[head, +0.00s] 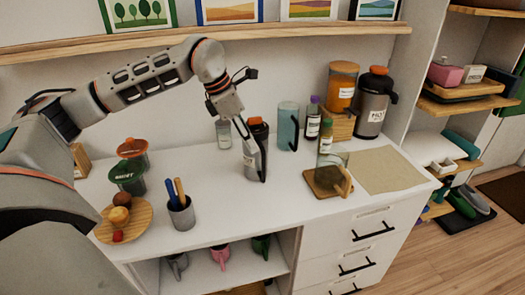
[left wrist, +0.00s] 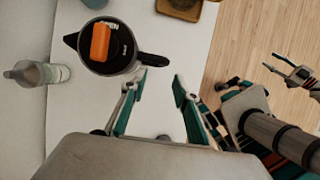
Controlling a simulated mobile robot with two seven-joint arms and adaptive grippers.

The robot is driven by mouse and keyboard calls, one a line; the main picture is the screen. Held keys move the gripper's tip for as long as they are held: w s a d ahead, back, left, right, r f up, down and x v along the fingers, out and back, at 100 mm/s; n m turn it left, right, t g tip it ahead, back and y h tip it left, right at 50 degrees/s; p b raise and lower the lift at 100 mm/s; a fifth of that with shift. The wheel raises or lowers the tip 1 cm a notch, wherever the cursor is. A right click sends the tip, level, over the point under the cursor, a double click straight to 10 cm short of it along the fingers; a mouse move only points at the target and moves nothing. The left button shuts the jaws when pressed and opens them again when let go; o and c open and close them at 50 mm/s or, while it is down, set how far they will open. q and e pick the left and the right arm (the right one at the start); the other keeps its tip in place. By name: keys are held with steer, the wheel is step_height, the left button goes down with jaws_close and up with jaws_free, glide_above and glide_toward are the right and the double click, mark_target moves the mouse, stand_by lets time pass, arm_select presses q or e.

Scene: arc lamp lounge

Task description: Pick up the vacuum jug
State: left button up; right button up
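The vacuum jug (head: 255,163), grey with a black top, an orange button and a black handle, stands upright on the white counter. In the left wrist view the jug (left wrist: 122,62) shows from above, its spout to the left and its handle toward my fingers. My left gripper (head: 238,121) is in front of the jug's upper part in the head view. In the wrist view my left gripper (left wrist: 160,84) is open and empty, its fingertips near the handle end. My right gripper (left wrist: 272,61) shows small over the floor, its fingers apart.
A larger labelled flask (head: 371,112) with an orange top stands at the back right. A teal pitcher (head: 288,127), a glass jug (head: 333,163) on a board and a clear bottle (head: 223,135) are nearby. A pen cup (head: 181,217) stands at front left. A beige mat (head: 382,172) is bare.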

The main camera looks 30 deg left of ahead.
mark_target(262, 163)
arm_select(q)
steer(key=x, duration=0.6)
steer(key=shift+d+f+b, duration=0.1)
steer(key=shift+f+b, duration=0.05)
steer(key=shift+b, duration=0.15)
steer(key=x, duration=0.4)
steer(key=shift+s+d+f, duration=0.2)
steer(key=shift+s+d, duration=0.05)
steer(key=shift+s, duration=0.1)
steer(key=shift+w+d+f, duration=0.1)
steer(key=shift+w+f, duration=0.1)
steer(key=shift+f, duration=0.2)
jaws_close()
steer(key=shift+w+r, duration=0.1)
steer(key=shift+r, duration=0.1)
